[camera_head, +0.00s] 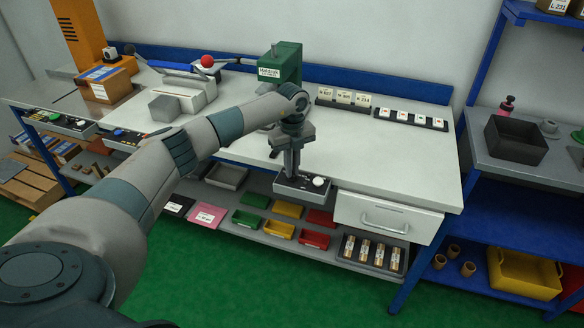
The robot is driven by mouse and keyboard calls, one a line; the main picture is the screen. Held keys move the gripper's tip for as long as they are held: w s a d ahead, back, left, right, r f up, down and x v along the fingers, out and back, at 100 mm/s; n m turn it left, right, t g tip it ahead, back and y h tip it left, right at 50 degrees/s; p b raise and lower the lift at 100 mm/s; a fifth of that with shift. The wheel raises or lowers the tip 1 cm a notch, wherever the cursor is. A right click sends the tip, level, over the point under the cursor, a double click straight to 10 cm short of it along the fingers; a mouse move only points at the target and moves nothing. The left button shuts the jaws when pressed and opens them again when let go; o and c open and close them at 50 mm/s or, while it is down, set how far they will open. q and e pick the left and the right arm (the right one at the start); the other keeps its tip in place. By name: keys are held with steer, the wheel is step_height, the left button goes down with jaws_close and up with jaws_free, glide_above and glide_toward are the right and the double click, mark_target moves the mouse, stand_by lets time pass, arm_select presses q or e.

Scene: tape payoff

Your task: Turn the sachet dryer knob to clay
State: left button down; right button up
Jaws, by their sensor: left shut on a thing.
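A dark control box (303,190) sits at the front edge of the white bench, with a round white knob (319,181) on its right part. My left gripper (291,173) points straight down at the left part of this box, just left of the white knob. It is shut on a small control there, which the fingers hide. Its labels and pointer are too small to read, so I cannot tell its setting. My right gripper is not in view.
More control boxes (66,123) line the bench's front edge at the left. A green machine (280,63) stands behind my arm. A drawer (374,216) is right of the box. Label cards (343,97) stand at the back.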

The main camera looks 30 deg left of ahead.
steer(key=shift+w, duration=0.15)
arm_select(q)
steer(key=c, duration=1.9)
jaws_free()
steer(key=shift+o, duration=0.2)
steer(key=shift+r, duration=0.15)
